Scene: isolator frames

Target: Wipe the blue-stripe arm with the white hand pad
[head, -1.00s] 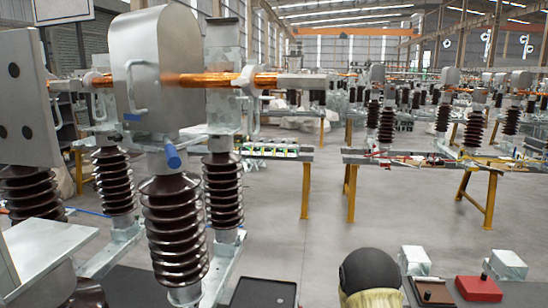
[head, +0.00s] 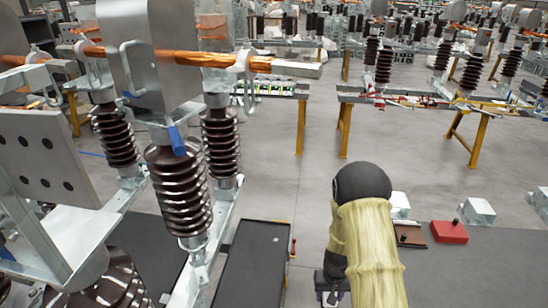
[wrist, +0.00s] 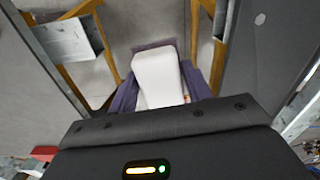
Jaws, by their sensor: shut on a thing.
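The white hand pad (wrist: 158,78) is in the wrist view, between the purple-grey fingers of my gripper (wrist: 160,94), which is shut on it. In the head view, my gripper (head: 332,284) is a small dark shape low in the picture, mostly hidden by my sleeved arm; the pad cannot be made out there. To its left stands the near isolator, with a copper-coloured arm (head: 205,59) lying level above brown ribbed insulators (head: 180,190). A blue piece (head: 177,140) hangs below its metal housing. I cannot make out a blue stripe on any arm. My gripper is well apart from the isolator.
A black tray-like surface (head: 252,262) lies between the isolator and my arm. A red box (head: 449,232), a brown tray (head: 410,236) and metal blocks (head: 480,210) are at right. Benches on yellow legs (head: 466,133) stand behind. Grey floor between is clear.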

